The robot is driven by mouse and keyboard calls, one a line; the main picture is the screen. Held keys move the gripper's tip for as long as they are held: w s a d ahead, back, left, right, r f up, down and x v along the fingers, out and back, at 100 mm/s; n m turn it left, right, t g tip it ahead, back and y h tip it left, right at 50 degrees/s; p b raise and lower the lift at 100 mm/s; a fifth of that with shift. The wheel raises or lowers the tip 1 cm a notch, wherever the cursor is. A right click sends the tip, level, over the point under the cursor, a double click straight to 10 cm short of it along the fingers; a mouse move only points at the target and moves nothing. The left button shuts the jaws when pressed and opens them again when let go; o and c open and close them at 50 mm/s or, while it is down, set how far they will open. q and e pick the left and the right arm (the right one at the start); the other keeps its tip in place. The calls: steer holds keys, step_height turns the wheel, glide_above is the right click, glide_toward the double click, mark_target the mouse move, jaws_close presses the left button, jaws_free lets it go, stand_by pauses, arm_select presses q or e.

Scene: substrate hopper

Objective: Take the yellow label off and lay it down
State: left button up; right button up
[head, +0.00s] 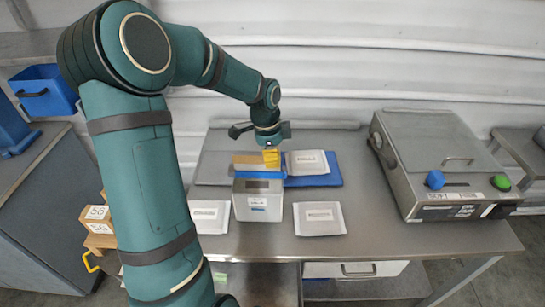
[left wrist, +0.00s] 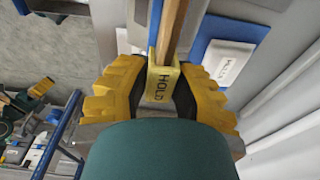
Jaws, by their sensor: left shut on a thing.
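The yellow label (left wrist: 161,84), marked HOLD, is between the two ridged yellow fingers of my left gripper (left wrist: 158,92), at the end of a brown strip (left wrist: 173,25) in the left wrist view. My left gripper is shut on the label. In the head view my left gripper (head: 271,157) is at the right end of a brown panel (head: 248,159), just above a small pale box with a display (head: 258,204) and a blue top. I cannot tell whether the label still touches the strip. My right gripper is out of view.
White packets lie on the steel table: front left (head: 209,217), front right (head: 320,218), and another (head: 307,163) on a blue mat (head: 331,180). A large lidded machine (head: 440,165) with blue and green knobs stands at right. Bare table (head: 375,215) lies between.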

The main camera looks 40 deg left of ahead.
arm_select(q)
step_height(320, 180, up, 10)
steer(key=shift+r+p, duration=0.1)
steer(key=shift+p, duration=0.6)
step_height(320, 180, up, 7)
steer(key=p, duration=0.5)
stand_by(0.4)
